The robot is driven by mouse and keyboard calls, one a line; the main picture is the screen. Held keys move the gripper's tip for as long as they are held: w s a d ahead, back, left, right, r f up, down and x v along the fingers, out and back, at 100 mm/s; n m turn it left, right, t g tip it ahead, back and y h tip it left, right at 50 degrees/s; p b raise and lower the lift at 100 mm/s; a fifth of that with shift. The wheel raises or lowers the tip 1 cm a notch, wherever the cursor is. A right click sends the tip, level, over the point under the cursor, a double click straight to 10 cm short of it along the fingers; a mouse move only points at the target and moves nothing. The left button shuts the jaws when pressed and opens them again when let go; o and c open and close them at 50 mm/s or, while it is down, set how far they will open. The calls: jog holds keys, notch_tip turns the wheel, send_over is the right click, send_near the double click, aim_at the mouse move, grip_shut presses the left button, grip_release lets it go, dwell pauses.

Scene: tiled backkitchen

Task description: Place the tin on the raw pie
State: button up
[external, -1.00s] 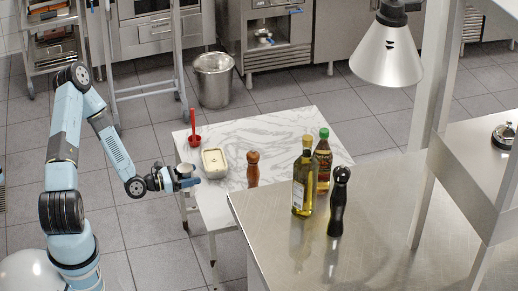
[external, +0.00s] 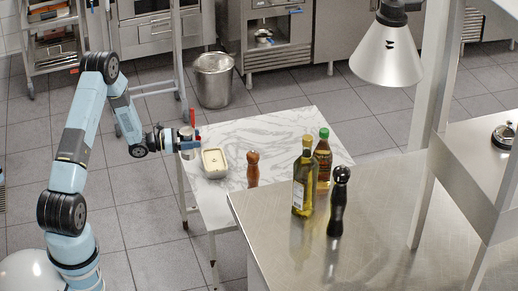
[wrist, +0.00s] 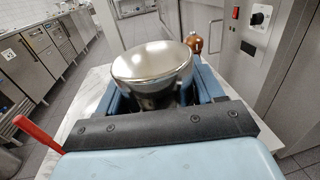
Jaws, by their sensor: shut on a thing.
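I cannot clearly make out the pie in the wrist view.
Two bottles (external: 304,175) and a black mill (external: 339,200) stand on the steel counter (external: 270,225). The table's far right is clear.

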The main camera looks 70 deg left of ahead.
jog(key=shift+w+a+f, duration=1)
jog(key=shift+w+f, duration=0.5)
jog(key=shift+f, duration=0.4)
jog(key=shift+w+a+f, duration=0.95)
jog(key=shift+w+f, duration=0.5)
jog(key=shift+f, duration=0.5)
jog(key=shift+w+a+f, duration=1)
jog(key=shift+w+f, duration=0.5)
jog(key=shift+f, duration=0.4)
jog(key=shift+f, duration=0.1)
jog(key=o, duration=1.3)
jog(key=shift+s, duration=0.1)
jog(key=s, duration=0.4)
jog(key=s+a, duration=0.1)
jog(key=s, duration=0.6)
jog(key=shift+s+a, duration=0.4)
